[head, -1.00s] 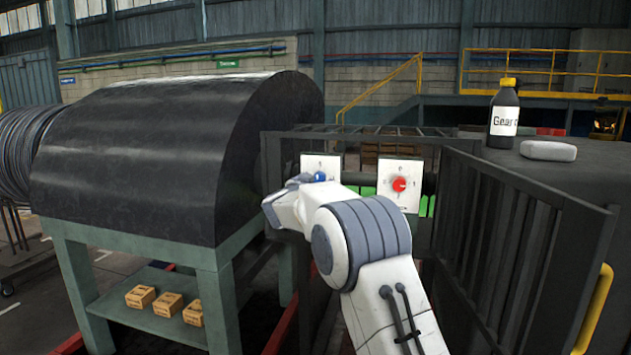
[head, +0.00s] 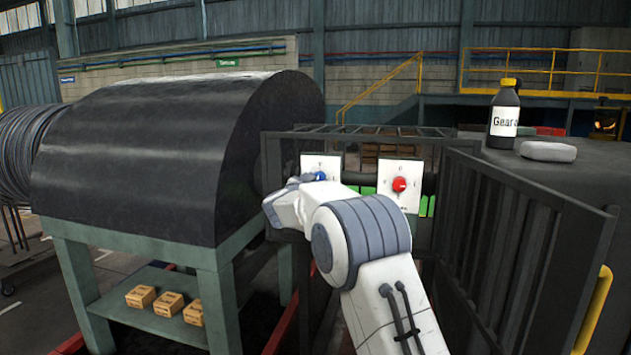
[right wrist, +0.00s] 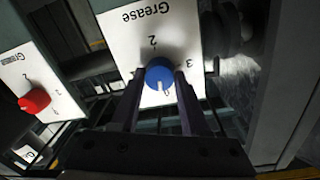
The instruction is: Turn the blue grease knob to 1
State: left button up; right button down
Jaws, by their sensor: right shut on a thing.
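The blue grease knob (head: 321,176) sits on a white plate (head: 328,162) at the left of the fence. In the right wrist view the knob (right wrist: 159,74) is seen upside down on its plate marked "Grease". Its white pointer line points toward the bottom of that picture, near a mark that looks like 0. Marks 2 and 3 show around it; the 1 is not clearly visible. My right gripper (right wrist: 159,82) is shut on the knob, one finger on each side. In the head view my wrist covers the fingers and the plate's lower part. My left gripper is out of view.
A red knob (head: 399,184) on a second white plate (head: 388,197) is to the right. The big dark drum (head: 170,150) stands close on the left, and dark fence panels (head: 520,235) on the right. A bottle (head: 503,118) stands on the dark cabinet.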

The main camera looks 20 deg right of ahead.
jog(key=m+y+b, duration=0.1)
jog(key=m+b, duration=0.2)
jog(key=m, duration=1.2)
jog(key=shift+b, duration=0.35)
jog(key=shift+m, duration=0.4)
jog(key=shift+c, duration=2)
grip_release()
jog(key=shift+d, duration=0.1)
